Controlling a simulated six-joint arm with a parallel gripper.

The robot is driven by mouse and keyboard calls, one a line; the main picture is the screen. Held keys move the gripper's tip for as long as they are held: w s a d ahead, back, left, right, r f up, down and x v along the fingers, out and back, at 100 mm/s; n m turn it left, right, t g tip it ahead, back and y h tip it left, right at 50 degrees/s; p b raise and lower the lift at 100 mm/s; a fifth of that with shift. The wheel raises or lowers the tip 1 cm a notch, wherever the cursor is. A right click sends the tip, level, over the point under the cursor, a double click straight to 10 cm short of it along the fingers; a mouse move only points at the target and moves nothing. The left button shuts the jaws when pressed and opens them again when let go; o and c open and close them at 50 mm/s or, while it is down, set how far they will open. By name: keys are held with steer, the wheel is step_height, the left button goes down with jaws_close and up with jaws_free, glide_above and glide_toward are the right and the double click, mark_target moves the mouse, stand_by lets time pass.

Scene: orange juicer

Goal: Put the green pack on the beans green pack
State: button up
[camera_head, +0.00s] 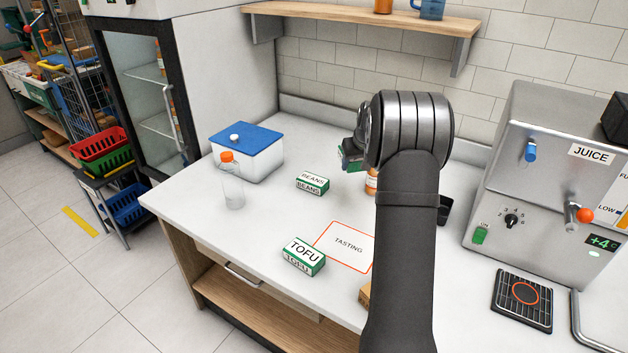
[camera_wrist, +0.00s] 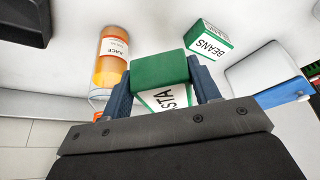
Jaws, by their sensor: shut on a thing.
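A green pack (camera_wrist: 160,70) with a white label, partly reading "STA", is held between the fingers of my gripper (camera_wrist: 163,92) in the wrist view. In the head view the held green pack (camera_head: 350,158) shows behind my arm, mostly hidden, above the back of the counter. The beans green pack (camera_head: 312,183), green and white and labelled BEANS, stands on the counter to the left of the held pack. It also shows in the wrist view (camera_wrist: 208,42), up and to the right of the held pack, apart from it.
An orange juice bottle (camera_wrist: 112,60) stands close beside the held pack. A clear orange-capped bottle (camera_head: 231,185) and a blue-lidded box (camera_head: 255,160) stand left of the beans pack. A tofu pack (camera_head: 303,257) lies near the front by the tasting mat (camera_head: 335,257). The juicer (camera_head: 545,170) is at right.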

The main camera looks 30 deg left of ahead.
glide_above(322, 187)
steer(key=d, duration=0.1)
step_height(322, 187, down, 7)
steer(key=shift+s+f, duration=0.25)
steer(key=shift+f, duration=0.75)
steer(key=shift+s+f, duration=0.2)
steer(key=shift+f, duration=0.8)
steer(key=shift+f, duration=0.15)
steer(key=o, duration=1.2)
steer(key=shift+r, duration=0.3)
steer(key=v, duration=1.1)
steer(key=shift+s+r, duration=0.15)
steer(key=shift+r, duration=0.15)
